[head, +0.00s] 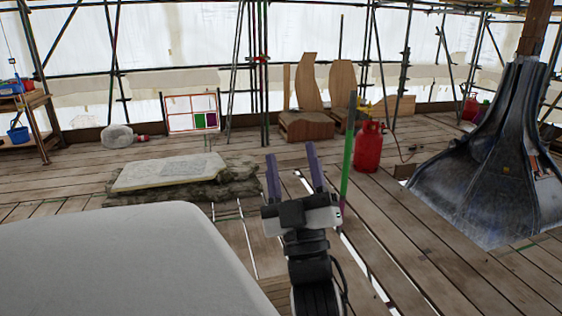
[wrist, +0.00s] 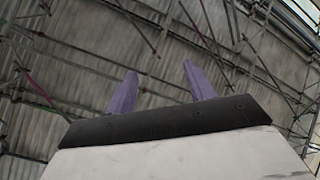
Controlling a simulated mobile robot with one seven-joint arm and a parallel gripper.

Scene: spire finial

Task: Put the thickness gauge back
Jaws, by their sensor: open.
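I cannot make out a thickness gauge in either view. My gripper (head: 292,152) is raised in front of me, with two purple fingers spread apart and nothing between them. In the wrist view the fingers of my gripper (wrist: 159,70) point up toward scaffolding and pale sheeting. A white board (head: 191,112) with red outlines and green and purple panels stands at the back left. A dark flared spire (head: 480,160) stands at the right, with a small orange and pale patch (head: 537,163) on its side, too small to identify.
A pale stone slab (head: 172,173) lies on rough stones left of my gripper. A red gas cylinder (head: 368,147) and a green upright pole (head: 348,155) stand to its right. A wooden bench (head: 30,105) with a blue bucket (head: 18,133) is far left. The plank floor (head: 440,235) at front right is clear.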

